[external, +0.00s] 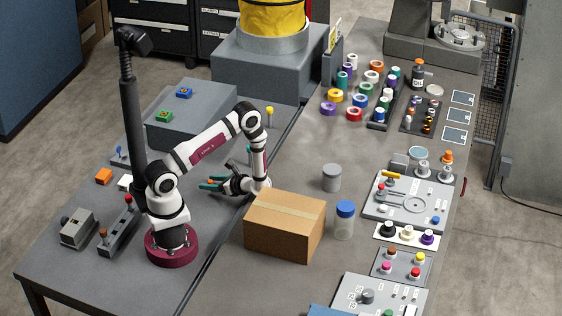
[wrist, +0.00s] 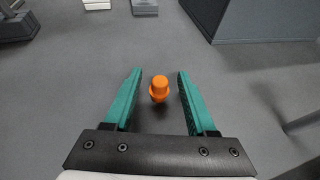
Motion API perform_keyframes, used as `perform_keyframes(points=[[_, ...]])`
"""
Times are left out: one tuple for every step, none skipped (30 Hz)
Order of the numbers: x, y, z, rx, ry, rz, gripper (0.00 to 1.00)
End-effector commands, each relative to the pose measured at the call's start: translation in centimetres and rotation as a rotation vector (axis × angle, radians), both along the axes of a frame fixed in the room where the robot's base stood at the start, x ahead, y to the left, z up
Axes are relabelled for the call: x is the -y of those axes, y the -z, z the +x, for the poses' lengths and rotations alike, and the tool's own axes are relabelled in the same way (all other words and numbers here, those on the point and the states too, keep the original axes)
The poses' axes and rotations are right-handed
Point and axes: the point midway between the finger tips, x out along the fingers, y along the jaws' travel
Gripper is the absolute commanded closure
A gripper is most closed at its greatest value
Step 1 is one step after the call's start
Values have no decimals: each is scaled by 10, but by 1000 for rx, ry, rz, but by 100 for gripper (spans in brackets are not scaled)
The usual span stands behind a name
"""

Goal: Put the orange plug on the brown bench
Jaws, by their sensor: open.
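The orange plug (wrist: 159,88) is in the wrist view, between the two teal fingers of my gripper (wrist: 159,73). Floor-grey surface shows on both sides of it, so neither finger touches it. My gripper (external: 203,183) is open, low over the grey table left of the cardboard box, its fingers pointing left in the external view. The plug is too small there to make out clearly between the fingers. I cannot pick out a brown bench with certainty; a brown piece of furniture (external: 94,22) is cut off at the upper left.
A cardboard box (external: 284,226) stands right of my gripper. A grey block (external: 192,113) with blue and green pieces lies behind it. An orange block (external: 103,176) and small fixtures stand at the left. Several coloured rings and panels fill the right side.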

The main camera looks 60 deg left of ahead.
Motion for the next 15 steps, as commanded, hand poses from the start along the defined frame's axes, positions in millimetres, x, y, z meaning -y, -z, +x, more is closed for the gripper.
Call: perform_keyframes(points=[[5,-2,4,1,3,1,43],[9,-4,6,2,5,1,43],[16,-7,10,3,4,1,43],[22,-10,14,4,5,0,43],[27,-13,18,4,6,1,43],[36,-17,22,4,5,0,43],[42,-20,26,4,5,0,43],[40,-29,24,5,2,-1,43],[39,-40,24,5,2,-1,43],[39,-47,23,5,1,-1,43],[39,-53,24,5,0,1,43],[39,-61,23,4,0,-1,43],[39,-66,23,3,0,-1,43],[39,-71,23,3,1,0,43],[39,-77,23,3,1,0,43]])
